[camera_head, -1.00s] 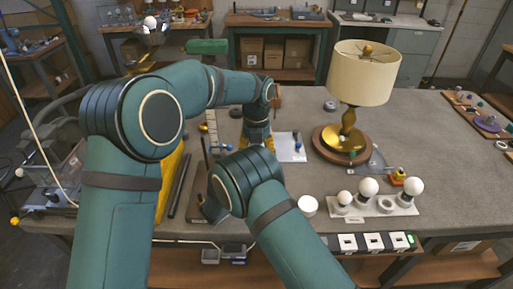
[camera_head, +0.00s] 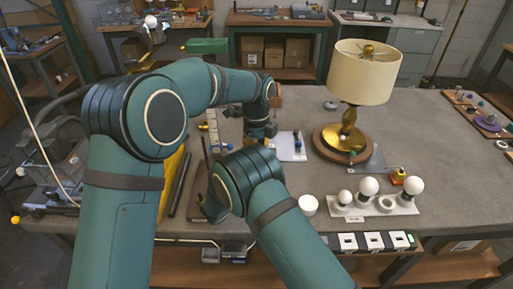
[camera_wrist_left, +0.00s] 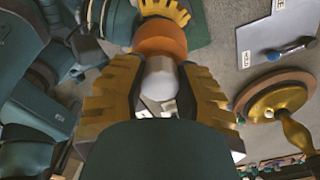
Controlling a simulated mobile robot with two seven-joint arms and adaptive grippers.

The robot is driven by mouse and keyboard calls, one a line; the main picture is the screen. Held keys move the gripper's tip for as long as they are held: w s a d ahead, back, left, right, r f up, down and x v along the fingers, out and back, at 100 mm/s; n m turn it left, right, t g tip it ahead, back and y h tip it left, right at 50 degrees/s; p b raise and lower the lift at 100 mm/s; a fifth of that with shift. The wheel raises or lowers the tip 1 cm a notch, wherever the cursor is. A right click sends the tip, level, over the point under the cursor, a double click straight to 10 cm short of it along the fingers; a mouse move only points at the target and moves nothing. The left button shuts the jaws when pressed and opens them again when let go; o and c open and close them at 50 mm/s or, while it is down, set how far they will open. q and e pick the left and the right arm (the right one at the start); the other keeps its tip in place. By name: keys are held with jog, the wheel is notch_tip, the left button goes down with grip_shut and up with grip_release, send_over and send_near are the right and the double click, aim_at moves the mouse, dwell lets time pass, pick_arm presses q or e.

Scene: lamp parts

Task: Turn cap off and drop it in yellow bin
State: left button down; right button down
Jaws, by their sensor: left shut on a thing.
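My left gripper (camera_wrist_left: 158,90) is shut on a pale, cap-like piece (camera_wrist_left: 161,78) in the left wrist view. An orange part (camera_wrist_left: 160,42) sits directly beyond it, at the fingertips. A ridged yellow finger (camera_wrist_left: 165,11), seemingly of my right gripper, is against the far side of the orange part; its jaw opening is hidden. In the head view both grippers and the held piece are mostly hidden behind my arms. A yellow surface (camera_head: 173,182), perhaps the yellow bin, shows partly behind my left arm.
A lamp with a cream shade (camera_head: 361,72) stands right of my arms on the grey table (camera_head: 440,150). A bulb tray (camera_head: 375,210) lies at the front edge. A white sheet (camera_head: 291,147) lies near the left gripper. The table right of the lamp is largely clear.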

pick_arm(q)
jog(key=n, duration=1.4)
jog(key=shift+n, duration=0.3)
jog(key=n, duration=0.3)
jog(key=shift+n, duration=0.4)
jog(key=n, duration=0.3)
jog(key=shift+n, duration=0.4)
jog(key=n, duration=0.5)
jog(key=shift+n, duration=0.3)
jog(key=n, duration=0.3)
jog(key=shift+n, duration=0.3)
jog(key=n, duration=0.4)
jog(key=shift+s, duration=0.1)
jog(key=n, duration=0.3)
jog(key=shift+n, duration=0.4)
jog(key=n, duration=0.3)
jog(key=shift+r, duration=0.3)
jog(key=shift+r, duration=0.85)
